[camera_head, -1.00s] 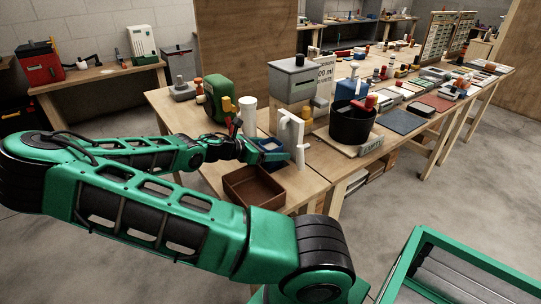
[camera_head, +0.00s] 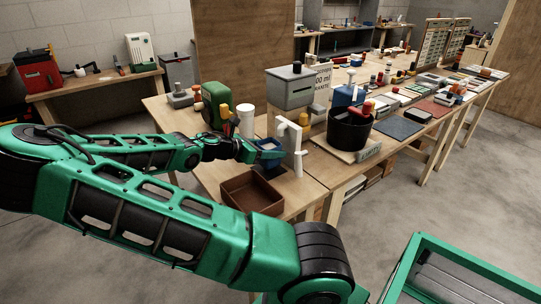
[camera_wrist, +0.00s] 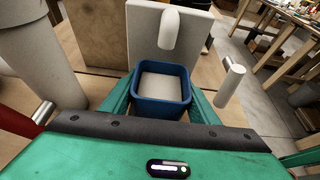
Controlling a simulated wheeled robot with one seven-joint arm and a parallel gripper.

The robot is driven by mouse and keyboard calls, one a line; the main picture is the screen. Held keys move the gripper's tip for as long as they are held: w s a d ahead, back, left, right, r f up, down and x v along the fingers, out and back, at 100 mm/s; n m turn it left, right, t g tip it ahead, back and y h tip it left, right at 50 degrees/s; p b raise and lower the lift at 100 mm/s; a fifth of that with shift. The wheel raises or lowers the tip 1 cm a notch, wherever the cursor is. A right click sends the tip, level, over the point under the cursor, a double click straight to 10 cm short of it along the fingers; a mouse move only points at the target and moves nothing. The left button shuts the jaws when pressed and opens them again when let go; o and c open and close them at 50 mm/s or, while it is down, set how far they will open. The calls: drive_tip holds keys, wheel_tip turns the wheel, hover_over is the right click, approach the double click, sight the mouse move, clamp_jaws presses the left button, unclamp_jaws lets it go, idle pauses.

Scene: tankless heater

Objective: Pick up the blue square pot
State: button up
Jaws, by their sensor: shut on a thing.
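The blue square pot (camera_head: 270,157) is at the work table's front part, beside a white upright panel (camera_head: 289,146). In the wrist view the pot (camera_wrist: 161,104) sits upright between my two green fingers, with a pale surface inside it. My gripper (camera_wrist: 161,95) is shut on the pot, one finger against each side. In the head view my gripper (camera_head: 254,152) reaches the pot from the left. The pot's underside is hidden, so I cannot tell whether it touches the table.
A white spout (camera_wrist: 170,28) hangs just beyond the pot. A brown open tray (camera_head: 235,182) lies in front of it. A white cylinder (camera_head: 246,121), a grey tank (camera_head: 290,88) and a black bucket (camera_head: 349,130) stand close by.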

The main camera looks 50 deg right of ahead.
drive_tip(key=a+r, duration=0.8)
drive_tip(key=a, duration=0.3)
drive_tip(key=shift+w+a, duration=0.15)
drive_tip(key=shift+a, duration=0.2)
